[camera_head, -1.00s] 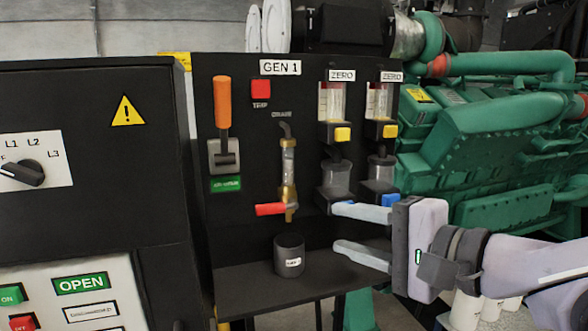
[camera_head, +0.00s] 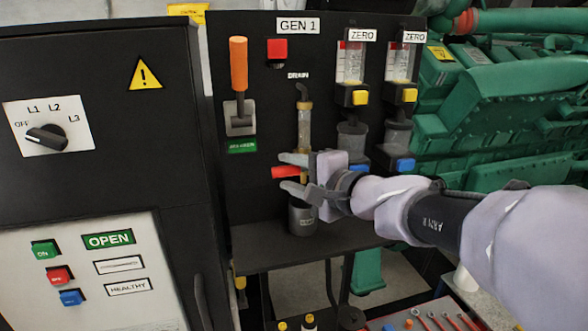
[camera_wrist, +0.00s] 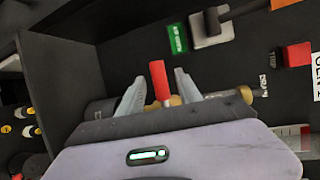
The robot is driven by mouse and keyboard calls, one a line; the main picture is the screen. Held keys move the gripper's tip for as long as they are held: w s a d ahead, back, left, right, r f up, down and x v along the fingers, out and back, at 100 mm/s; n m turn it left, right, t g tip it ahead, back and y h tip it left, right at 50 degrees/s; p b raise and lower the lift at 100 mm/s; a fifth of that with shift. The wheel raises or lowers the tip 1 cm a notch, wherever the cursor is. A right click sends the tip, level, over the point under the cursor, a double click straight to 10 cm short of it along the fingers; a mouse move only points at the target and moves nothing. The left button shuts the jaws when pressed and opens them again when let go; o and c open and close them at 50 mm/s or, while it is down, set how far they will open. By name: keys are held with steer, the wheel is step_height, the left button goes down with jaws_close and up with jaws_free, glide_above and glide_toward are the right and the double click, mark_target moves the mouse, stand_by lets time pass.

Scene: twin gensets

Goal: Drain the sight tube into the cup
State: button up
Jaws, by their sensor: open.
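The sight tube (camera_head: 304,128) stands upright on the black GEN 1 panel under the DRAIN label, with a brass fitting at its lower end. The red drain handle (camera_head: 284,172) sticks out to the left from that fitting. The dark grey cup (camera_head: 302,222) stands upright on the shelf below; my gripper covers part of it. My gripper (camera_head: 282,171) is open, one finger above the handle and one below. In the wrist view the red handle (camera_wrist: 159,82) lies between the fingers, with gaps at both sides. The liquid level is too small to tell.
The panel's orange lever (camera_head: 238,64) and red button (camera_head: 277,49) sit above. Two ZERO gauges with yellow buttons (camera_head: 360,97) stand at right. The black shelf (camera_head: 270,255) is clear left of the cup. A tool tray (camera_head: 440,318) lies below.

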steer(key=shift+c, duration=0.2)
jaws_close()
stand_by(1.1)
